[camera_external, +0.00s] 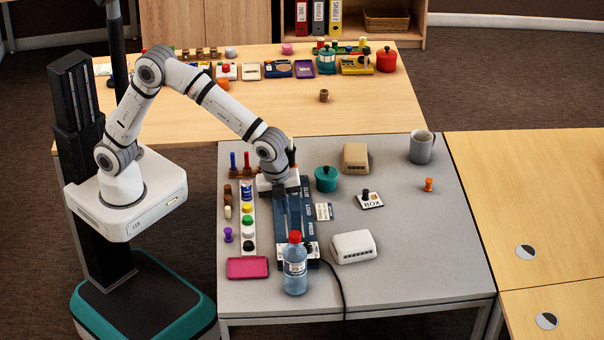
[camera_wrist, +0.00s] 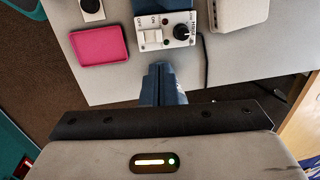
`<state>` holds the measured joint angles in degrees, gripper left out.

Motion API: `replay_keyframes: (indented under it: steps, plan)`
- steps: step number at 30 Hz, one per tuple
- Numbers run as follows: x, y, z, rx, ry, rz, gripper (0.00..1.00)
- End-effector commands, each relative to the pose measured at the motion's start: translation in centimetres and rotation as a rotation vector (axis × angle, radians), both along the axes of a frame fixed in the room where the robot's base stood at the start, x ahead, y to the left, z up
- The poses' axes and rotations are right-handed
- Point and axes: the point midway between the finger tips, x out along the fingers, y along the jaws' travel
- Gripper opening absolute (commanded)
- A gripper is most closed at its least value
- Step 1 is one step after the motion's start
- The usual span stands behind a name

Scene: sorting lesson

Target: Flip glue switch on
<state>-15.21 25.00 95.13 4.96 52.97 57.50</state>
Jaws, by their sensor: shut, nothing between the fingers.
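A white control box with a pale rocker switch (camera_wrist: 152,37) marked ON and OFF and a black knob (camera_wrist: 183,32) shows at the top of the wrist view. I cannot tell which way the rocker is set. In the external view the box is mostly hidden behind a water bottle (camera_external: 295,268) with a red cap. A dark blue panel (camera_external: 309,208) lettered GLUE, LOAD and PRESS lies beside my arm. My gripper (camera_wrist: 161,71) is shut and empty, with its blue fingers pointing toward the box. In the wrist view the fingertips appear just below the box, apart from the switch.
A pink tray (camera_external: 248,268) lies left of the box and a white router-like case (camera_external: 353,246) right of it. A black cable (camera_external: 338,285) runs off the front edge. Colored buttons (camera_external: 248,222) line the left side. The grey table's right side is mostly clear.

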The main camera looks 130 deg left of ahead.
Motion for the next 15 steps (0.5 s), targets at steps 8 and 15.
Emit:
replay_keyframes:
  steps: [8, 15]
  plan:
    - [0.5, 0.5, -5.8, -0.002, 0.006, 0.001, 0.00]
    - [0.9, 1.0, -10.2, -0.001, 0.004, 0.000, 0.00]
